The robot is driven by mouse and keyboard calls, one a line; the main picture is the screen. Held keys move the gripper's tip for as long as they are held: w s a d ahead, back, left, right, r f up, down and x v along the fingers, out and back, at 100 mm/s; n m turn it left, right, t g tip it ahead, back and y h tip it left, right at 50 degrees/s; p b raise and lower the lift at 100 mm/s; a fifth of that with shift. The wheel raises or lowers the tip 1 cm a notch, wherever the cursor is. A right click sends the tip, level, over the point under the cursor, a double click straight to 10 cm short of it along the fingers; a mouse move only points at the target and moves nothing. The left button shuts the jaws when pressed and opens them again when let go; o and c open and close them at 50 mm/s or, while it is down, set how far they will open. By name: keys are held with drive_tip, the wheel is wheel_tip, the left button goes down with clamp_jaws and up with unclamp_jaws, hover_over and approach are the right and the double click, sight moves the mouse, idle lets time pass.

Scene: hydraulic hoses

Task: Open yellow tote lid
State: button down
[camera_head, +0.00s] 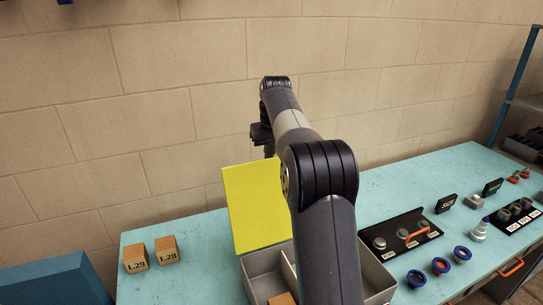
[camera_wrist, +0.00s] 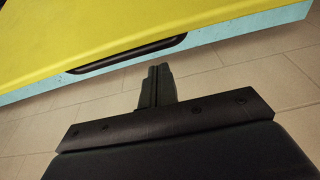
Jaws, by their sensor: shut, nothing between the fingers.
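The yellow lid (camera_head: 252,205) stands raised at the back of an open grey tote (camera_head: 262,268), roughly upright and leaning. In the wrist view the lid (camera_wrist: 110,25) fills the top, with a black bar handle (camera_wrist: 125,55) along its edge. My gripper (camera_wrist: 158,70) is shut and empty, with its fingertips just below the handle in that picture; they look apart from it, but I cannot tell the exact gap.
Two wooden blocks (camera_head: 152,254) stand left of the tote on the blue table (camera_head: 195,240). A black tray with fittings (camera_head: 400,236), blue-rimmed caps (camera_head: 440,265) and other fittings lie to the right. A block wall (camera_head: 150,130) stands close behind the table.

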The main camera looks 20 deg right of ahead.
drive_tip(key=shift+s, duration=0.75)
drive_tip(key=shift+s+b, duration=0.1)
drive_tip(key=shift+b, duration=0.45)
drive_tip(key=shift+s+d+r+t+b, duration=0.1)
drive_tip(key=shift+s+r+t+b, duration=0.35)
drive_tip(key=shift+s+b, duration=0.55)
drive_tip(key=shift+s+a+r+t+b, duration=0.1)
drive_tip(key=shift+s+r+t+b, duration=0.3)
drive_tip(key=shift+s+b, duration=0.55)
drive_tip(key=shift+s+d+r+t+b, duration=0.1)
drive_tip(key=shift+s+r+t+b, duration=0.3)
drive_tip(key=shift+s+b, duration=0.6)
drive_tip(key=shift+w, duration=0.25)
drive_tip(key=v, duration=1)
drive_tip(key=shift+s+r, duration=0.2)
drive_tip(key=shift+r, duration=0.1)
